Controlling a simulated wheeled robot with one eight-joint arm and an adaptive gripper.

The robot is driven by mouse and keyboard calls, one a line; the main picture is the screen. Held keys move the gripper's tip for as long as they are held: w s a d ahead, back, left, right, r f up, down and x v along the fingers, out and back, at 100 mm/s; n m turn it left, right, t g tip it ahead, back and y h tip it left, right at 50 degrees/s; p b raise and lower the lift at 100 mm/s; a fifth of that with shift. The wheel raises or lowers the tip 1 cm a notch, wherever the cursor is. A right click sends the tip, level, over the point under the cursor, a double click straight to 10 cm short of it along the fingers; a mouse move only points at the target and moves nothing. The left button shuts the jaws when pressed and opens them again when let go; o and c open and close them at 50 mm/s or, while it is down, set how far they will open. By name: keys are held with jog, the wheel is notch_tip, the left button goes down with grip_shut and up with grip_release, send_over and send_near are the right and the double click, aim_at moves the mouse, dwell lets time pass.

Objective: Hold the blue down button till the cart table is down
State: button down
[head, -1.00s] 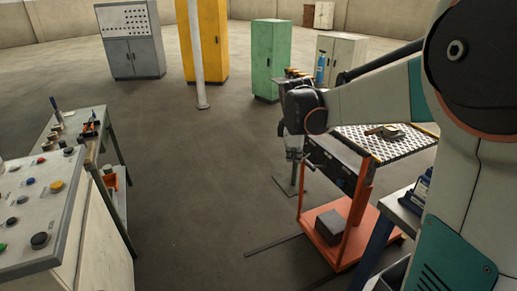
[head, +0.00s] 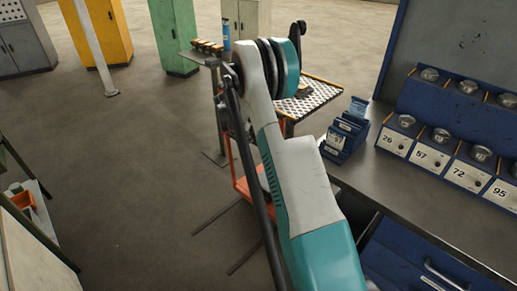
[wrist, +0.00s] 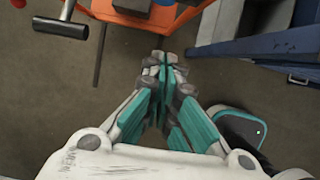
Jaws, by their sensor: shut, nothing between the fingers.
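The cart has a perforated table top (head: 318,98) and an orange frame (head: 243,188). My arm covers much of it in the head view. In the wrist view, part of an orange frame (wrist: 100,8) with a black handle (wrist: 60,28) shows at the top edge. A small blue piece (wrist: 165,2) is cut off there, and I cannot tell whether it is the down button. My gripper (wrist: 163,66) is shut and empty over the floor, apart from the orange frame. It is hidden in the head view.
A grey workbench (head: 375,178) with a blue rack (head: 455,125) of numbered bays stands at right. A blue card holder (head: 345,138) sits on its corner. A green cabinet (head: 174,35) and a white post (head: 92,45) stand behind. Floor at left centre is clear.

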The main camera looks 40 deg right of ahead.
jog(key=d+f+b, duration=0.4)
jog(key=d+f, duration=0.3)
jog(key=f, duration=0.2)
jog(key=shift+w+d, duration=0.25)
jog(key=shift+d, duration=0.05)
jog(key=shift+f, duration=0.1)
dwell(0.4)
